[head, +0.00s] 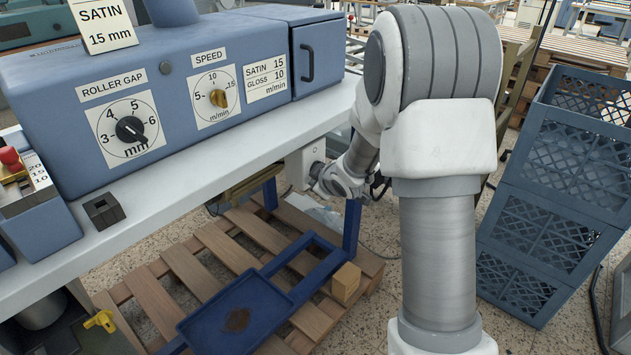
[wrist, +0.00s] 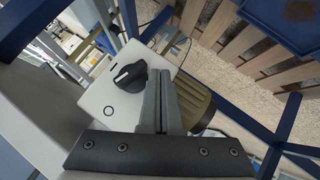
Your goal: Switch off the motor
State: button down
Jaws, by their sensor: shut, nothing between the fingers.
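A pale grey switch box (wrist: 108,97) with a black rotary knob (wrist: 129,76) shows in the wrist view. A small circle is marked on its face beside the knob. A ribbed, tan motor-like body (wrist: 195,98) lies right behind the box. My gripper (wrist: 163,78) is shut and empty, its fingertips just right of the knob in the picture; I cannot tell if they touch it. In the head view the box (head: 301,166) sits under the bench edge, with my gripper (head: 317,174) close to it. The knob is hard to make out there.
The blue machine (head: 180,85) with roller gap and speed dials stands on the white bench (head: 165,185). Below are a wooden pallet (head: 205,262), blue frame bars and a blue tray (head: 235,318). Blue crates (head: 550,200) are stacked at right.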

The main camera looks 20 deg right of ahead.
jog(key=shift+w+d+r, duration=0.1)
jog(key=shift+w+d+r+p, duration=0.35)
jog(key=shift+d+p, duration=0.2)
jog(key=shift+p, duration=0.3)
